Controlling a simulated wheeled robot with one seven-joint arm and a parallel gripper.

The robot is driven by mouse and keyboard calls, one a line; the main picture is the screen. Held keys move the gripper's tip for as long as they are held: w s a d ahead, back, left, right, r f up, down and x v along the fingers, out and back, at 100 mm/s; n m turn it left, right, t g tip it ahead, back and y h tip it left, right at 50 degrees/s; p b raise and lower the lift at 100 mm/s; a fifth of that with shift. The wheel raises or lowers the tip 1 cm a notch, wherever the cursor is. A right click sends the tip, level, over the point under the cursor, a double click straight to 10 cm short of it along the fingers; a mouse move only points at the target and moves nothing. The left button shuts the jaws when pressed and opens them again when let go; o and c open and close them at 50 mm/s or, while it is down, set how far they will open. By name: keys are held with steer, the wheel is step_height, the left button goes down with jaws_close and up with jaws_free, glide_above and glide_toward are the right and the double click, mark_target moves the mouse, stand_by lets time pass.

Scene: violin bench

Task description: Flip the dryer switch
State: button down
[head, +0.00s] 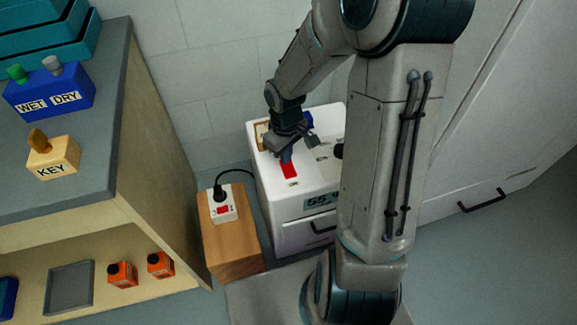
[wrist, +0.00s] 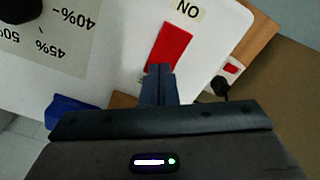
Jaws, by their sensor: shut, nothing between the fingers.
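The dryer (head: 284,212) is a white box with a digital display (head: 320,201) on its front. Its red switch (head: 289,170) lies on the top; in the wrist view the red switch (wrist: 171,46) has a label reading "ON" (wrist: 187,9) beyond its far end. My gripper (head: 286,157) is shut and empty, over the dryer's top. In the wrist view its fingertips (wrist: 159,70) are at the near end of the red switch and hide part of it. I cannot tell whether they touch it.
A dial with percent marks (wrist: 45,38) is beside the switch. A small socket box with a plug (head: 222,205) stands on a wooden block (head: 231,246) left of the dryer. A grey-topped shelf (head: 105,140) holds the WET/DRY box (head: 50,92) and KEY box (head: 53,160).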

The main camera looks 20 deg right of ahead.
step_height(320, 180, up, 7)
steer(key=p, duration=0.6)
steer(key=shift+f+p, duration=0.1)
steer(key=shift+p, duration=0.25)
stand_by(0.4)
steer(key=s+r+m+t+p, duration=0.1)
steer(key=s+r+p, duration=0.3)
steer(key=r, duration=0.9)
steer(key=s+r+m+t+p, duration=0.1)
steer(key=s+r+m+p, duration=0.2)
steer(key=r+p, duration=0.7)
steer(key=s+r+m+p, duration=0.2)
steer(key=s+r+p, duration=0.5)
steer(key=r, duration=0.8)
steer(key=shift+r+t+p, duration=0.4)
steer(key=shift+p, duration=0.1)
steer(key=shift+w+a, duration=0.1)
